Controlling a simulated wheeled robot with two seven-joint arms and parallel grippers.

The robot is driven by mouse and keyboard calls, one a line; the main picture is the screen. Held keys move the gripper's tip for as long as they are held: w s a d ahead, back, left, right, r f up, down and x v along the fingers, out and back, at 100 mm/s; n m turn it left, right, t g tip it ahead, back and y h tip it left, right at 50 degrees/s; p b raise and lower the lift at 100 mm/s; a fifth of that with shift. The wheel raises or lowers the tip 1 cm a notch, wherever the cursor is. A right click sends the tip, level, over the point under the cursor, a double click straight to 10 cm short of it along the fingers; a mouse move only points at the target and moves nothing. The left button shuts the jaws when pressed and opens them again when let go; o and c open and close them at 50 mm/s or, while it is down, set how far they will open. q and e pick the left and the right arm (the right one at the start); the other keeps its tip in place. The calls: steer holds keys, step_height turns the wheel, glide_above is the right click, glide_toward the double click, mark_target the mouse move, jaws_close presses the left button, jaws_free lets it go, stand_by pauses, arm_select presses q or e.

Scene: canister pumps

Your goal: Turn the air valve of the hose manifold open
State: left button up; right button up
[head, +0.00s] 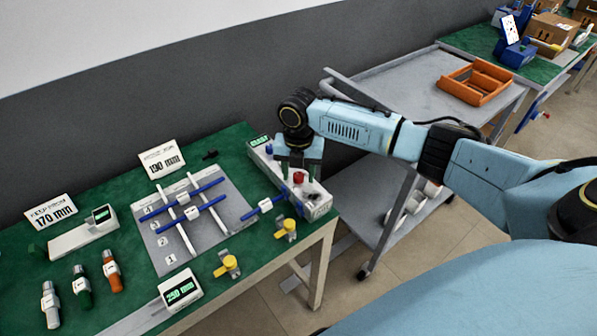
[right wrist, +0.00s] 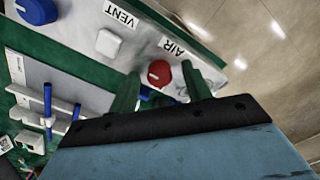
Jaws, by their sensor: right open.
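The hose manifold (head: 318,209) is a long white box at the right end of the green table. Its red knob (head: 298,177) also shows in the right wrist view (right wrist: 159,73), with a white mark on it, near the AIR label (right wrist: 172,47). A VENT label (right wrist: 121,14) sits by a white knob (right wrist: 108,43). A blue knob (head: 268,149) is at the far end. My right gripper (head: 299,172) points down over the manifold, open, its green fingertips (right wrist: 161,78) on either side of the red knob. I cannot tell whether they touch it. My left gripper is out of view.
A grey board (head: 168,262) with blue and white rods lies left of the manifold. Two yellow-topped fittings (head: 229,265) (head: 286,228) stand near the front edge. A grey cart (head: 410,80) with an orange tray (head: 475,82) stands to the right.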

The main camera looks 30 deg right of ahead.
steer(key=shift+c, duration=0.3)
steer(key=c, duration=0.9)
steer(key=shift+r+m+p, duration=0.15)
steer(key=shift+m+p, duration=0.35)
steer(key=shift+p, duration=0.4)
steer(key=shift+c, duration=0.2)
steer(key=m+p, duration=0.5)
steer(key=shift+r+p, duration=0.1)
steer(key=shift+p, duration=0.2)
steer(key=m+p, duration=0.2)
steer(key=shift+m, duration=0.3)
steer(key=m+p, duration=0.2)
steer(key=m, duration=0.1)
steer(key=shift+m, duration=0.4)
steer(key=m+p, duration=0.2)
steer(key=m, duration=0.1)
steer(key=shift+f+m+p, duration=0.2)
steer(key=shift+m+p, duration=0.3)
steer(key=shift+m, duration=0.7)
steer(key=shift+d, duration=0.1)
